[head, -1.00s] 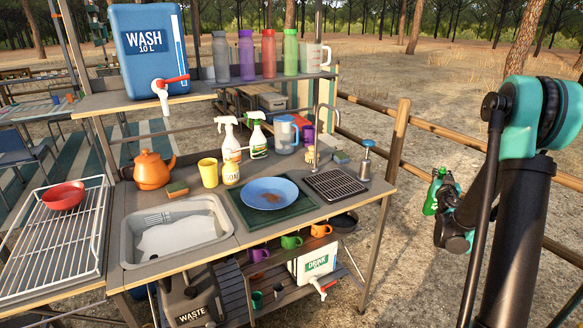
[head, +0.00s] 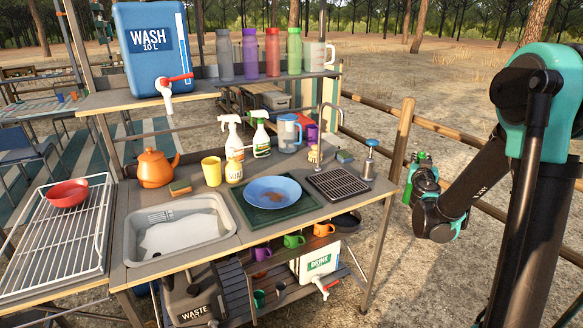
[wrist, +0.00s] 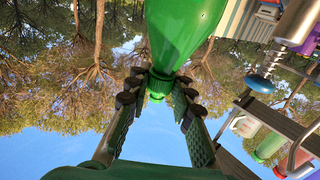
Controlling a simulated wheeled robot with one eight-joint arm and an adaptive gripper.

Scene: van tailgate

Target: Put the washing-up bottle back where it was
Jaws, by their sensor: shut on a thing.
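A green washing-up bottle (head: 420,158) is in my gripper, to the right of the camp kitchen, beyond the counter's right end and near the wooden fence. My gripper (head: 416,190) is partly hidden by my own wrist. In the wrist view the green bottle (wrist: 183,28) fills the top middle, with its green cap between the fingers of my gripper (wrist: 160,95). The fingers are closed around its cap end. That view is upside down, with the cap end towards the sky, so the bottle looks roughly upright. It is clear of the counter (head: 222,253).
On the counter's right side stand a pump dispenser (head: 369,160), a sponge (head: 344,156), a brush (head: 314,156), a drain rack (head: 337,185) and a tap (head: 320,120). A blue plate (head: 272,190), spray bottles (head: 261,138) and a blue jug (head: 289,131) stand further left.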

